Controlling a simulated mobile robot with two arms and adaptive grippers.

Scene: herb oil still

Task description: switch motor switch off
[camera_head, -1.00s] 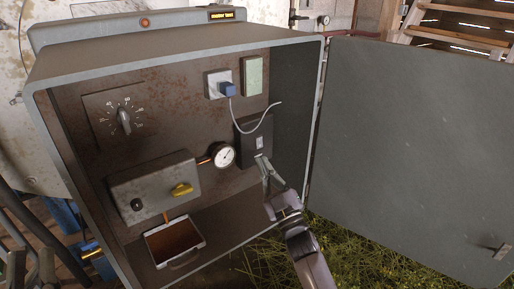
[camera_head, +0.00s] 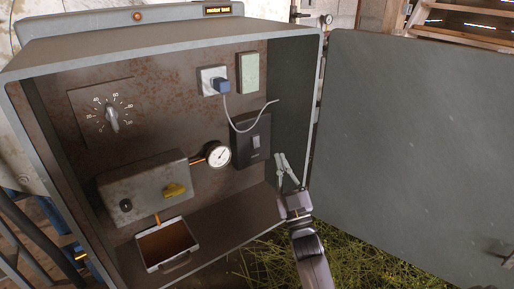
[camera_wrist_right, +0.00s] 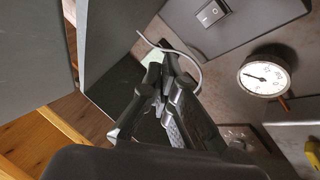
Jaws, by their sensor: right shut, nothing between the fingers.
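The motor switch, a small light rocker (camera_head: 256,142) on a dark plate (camera_head: 242,158), is on the back wall of the open grey cabinet, right of the gauge. It also shows at the top of the right wrist view (camera_wrist_right: 211,13). My right gripper (camera_head: 282,157) is at the cabinet's right side, a little below and right of the switch plate, apart from it. Its fingers are together with nothing in them; they also show in the right wrist view (camera_wrist_right: 160,70). My left gripper is not clearly visible.
A pressure gauge (camera_head: 218,154), a dial knob (camera_head: 112,118), a box with a yellow knob (camera_head: 175,190) and a blue plug (camera_head: 221,86) with a loose cable share the cabinet. A small drawer (camera_head: 168,244) sits below. The cabinet door (camera_head: 410,150) stands open on the right.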

